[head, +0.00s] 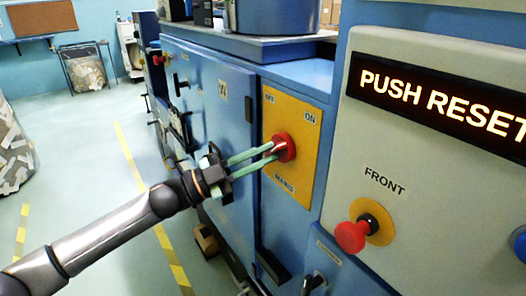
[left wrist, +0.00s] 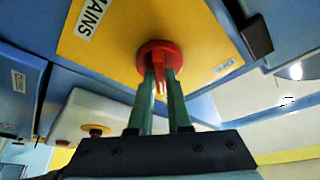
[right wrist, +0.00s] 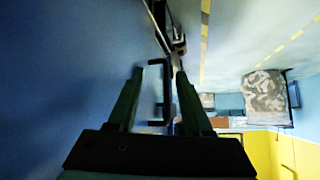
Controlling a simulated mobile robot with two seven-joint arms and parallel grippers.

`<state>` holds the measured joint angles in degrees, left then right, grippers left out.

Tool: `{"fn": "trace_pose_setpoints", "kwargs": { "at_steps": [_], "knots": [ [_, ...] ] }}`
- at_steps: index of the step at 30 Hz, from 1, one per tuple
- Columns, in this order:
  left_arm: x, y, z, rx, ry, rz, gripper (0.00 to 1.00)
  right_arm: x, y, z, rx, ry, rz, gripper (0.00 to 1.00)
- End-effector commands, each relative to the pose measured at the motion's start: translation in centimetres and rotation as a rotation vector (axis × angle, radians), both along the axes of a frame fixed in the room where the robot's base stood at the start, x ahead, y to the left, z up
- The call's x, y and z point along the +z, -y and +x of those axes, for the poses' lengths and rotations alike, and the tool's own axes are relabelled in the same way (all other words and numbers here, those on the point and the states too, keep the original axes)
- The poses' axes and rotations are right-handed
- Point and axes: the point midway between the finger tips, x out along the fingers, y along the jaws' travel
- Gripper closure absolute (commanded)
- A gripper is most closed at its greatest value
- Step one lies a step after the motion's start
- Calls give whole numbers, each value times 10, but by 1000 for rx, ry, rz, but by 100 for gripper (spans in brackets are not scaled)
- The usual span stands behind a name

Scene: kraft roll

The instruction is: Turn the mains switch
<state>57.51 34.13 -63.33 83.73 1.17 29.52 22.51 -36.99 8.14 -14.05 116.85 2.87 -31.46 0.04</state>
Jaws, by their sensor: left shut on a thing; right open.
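The mains switch (head: 285,144) is a red rotary knob on a yellow plate (head: 305,120) marked OFF at upper left, ON at upper right and MAINS below. My left gripper (head: 272,153) reaches in from the left, its green fingers shut on the knob. In the left wrist view the red switch (left wrist: 158,52) has its raised grip between the two fingertips (left wrist: 160,82). Which label the grip points at, I cannot tell. My right gripper (right wrist: 156,85) shows only in its own wrist view, open with nothing held.
A grey panel (head: 420,70) at right bears a lit display (head: 440,95) reading PUSH RESET and a red push button (head: 351,236) under FRONT. In the right wrist view a dark bar handle (right wrist: 164,90) stands beyond the fingers, beside a blue surface. Floor at left is mostly clear.

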Motion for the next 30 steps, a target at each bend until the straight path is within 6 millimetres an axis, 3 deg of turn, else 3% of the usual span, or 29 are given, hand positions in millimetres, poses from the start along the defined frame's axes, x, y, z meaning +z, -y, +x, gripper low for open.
{"fn": "trace_pose_setpoints", "kwargs": {
  "at_steps": [21, 22, 30],
  "knots": [
    [1, 0, 0, 0, 62, 43, 100, 4, 0, 1, 2, 3, 0, 50],
    [1, 0, 0, 0, 62, 43, 82, 4, 0, 1, 2, 4, -1, 50],
    [1, 0, 0, -1, 59, 42, 54, 4, 1, 1, 3, 3, -3, 50]
  ]
}}
